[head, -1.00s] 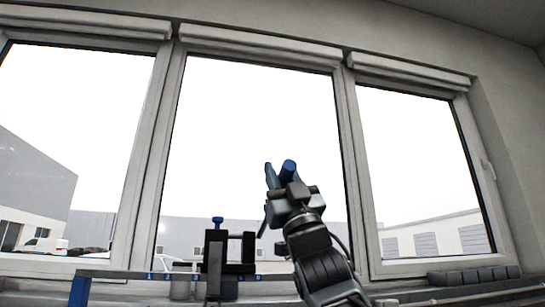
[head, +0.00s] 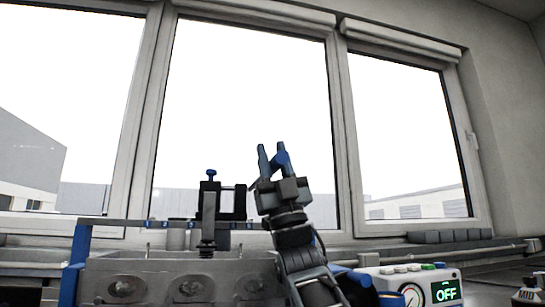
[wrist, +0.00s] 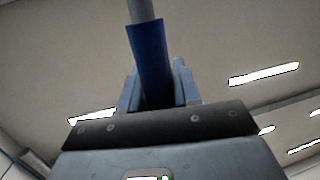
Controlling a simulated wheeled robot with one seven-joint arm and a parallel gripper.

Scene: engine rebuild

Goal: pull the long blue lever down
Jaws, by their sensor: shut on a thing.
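My gripper (head: 272,150) points up in front of the middle window in the head view. It is shut on the blue lever (head: 281,160). In the wrist view, the lever's blue grip (wrist: 153,60) stands between the fingers, with a grey rod (wrist: 141,10) running out of its far end. The head view shows only a short piece of the lever beside the fingers, and the lever's pivot is not visible.
A black clamp (head: 208,215) with a blue knob stands left of my arm. A grey engine part (head: 160,275) with round openings lies below it, beside a blue post (head: 77,255). A white box (head: 405,272) with an OFF display stands to the right.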

